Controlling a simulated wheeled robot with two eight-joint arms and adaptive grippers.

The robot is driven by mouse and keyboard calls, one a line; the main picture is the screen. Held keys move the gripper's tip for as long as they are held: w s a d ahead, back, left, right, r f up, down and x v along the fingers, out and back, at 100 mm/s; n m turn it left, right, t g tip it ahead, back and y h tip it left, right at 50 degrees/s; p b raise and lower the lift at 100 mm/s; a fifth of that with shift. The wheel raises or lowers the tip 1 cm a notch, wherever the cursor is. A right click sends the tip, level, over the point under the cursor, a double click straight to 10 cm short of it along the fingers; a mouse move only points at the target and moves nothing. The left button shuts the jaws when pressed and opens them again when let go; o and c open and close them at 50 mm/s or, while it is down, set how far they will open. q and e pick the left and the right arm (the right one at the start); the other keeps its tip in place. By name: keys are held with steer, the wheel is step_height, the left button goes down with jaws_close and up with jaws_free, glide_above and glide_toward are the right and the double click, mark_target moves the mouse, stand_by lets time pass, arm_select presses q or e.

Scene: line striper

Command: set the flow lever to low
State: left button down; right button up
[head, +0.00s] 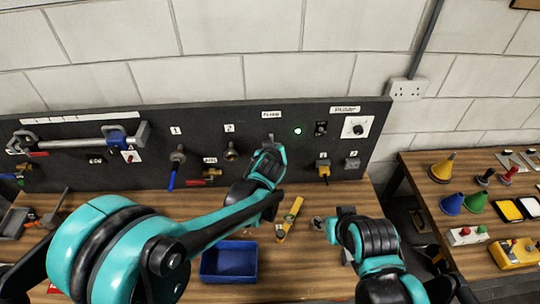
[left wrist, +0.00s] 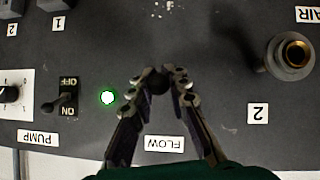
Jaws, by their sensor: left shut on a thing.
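The flow lever shows in the left wrist view as a dark round knob (left wrist: 158,82) on the black panel, beside the upside-down FLOW label (left wrist: 165,143). My left gripper (left wrist: 159,77) is shut on this knob, with one fingertip on each side. In the head view my left gripper (head: 272,150) is at the panel just below the FLOW label (head: 271,114), and it hides the lever. Which setting the lever is at cannot be told. My right gripper (head: 335,218) is low over the bench at the right; its jaws are unclear.
A green lamp (head: 297,131), a pump switch (head: 321,128) and a dial (head: 357,127) sit right of the lever. A blue tray (head: 229,262) and a yellow tool (head: 289,218) lie on the bench.

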arm_select(q)
steer(key=shift+w+f+m+t+h+b, duration=0.15)
steer(key=shift+f+t+b, duration=0.85)
steer(key=shift+b, duration=1.45)
steer(key=shift+w+f+m+t+h+b, duration=0.1)
steer(key=shift+w+f+t+b, duration=0.2)
steer(key=shift+t+b, duration=1.65)
steer(key=shift+w+f+m+t+h+b, duration=0.1)
steer(key=shift+f+t+b, duration=0.65)
steer(key=shift+b, duration=2.15)
steer(key=c, duration=1.4)
jaws_free()
steer(key=s, duration=0.4)
steer(key=s+a, duration=0.1)
steer(key=s, duration=0.3)
steer(key=s+f, duration=0.1)
steer(key=s, duration=0.3)
steer(key=shift+a, duration=0.15)
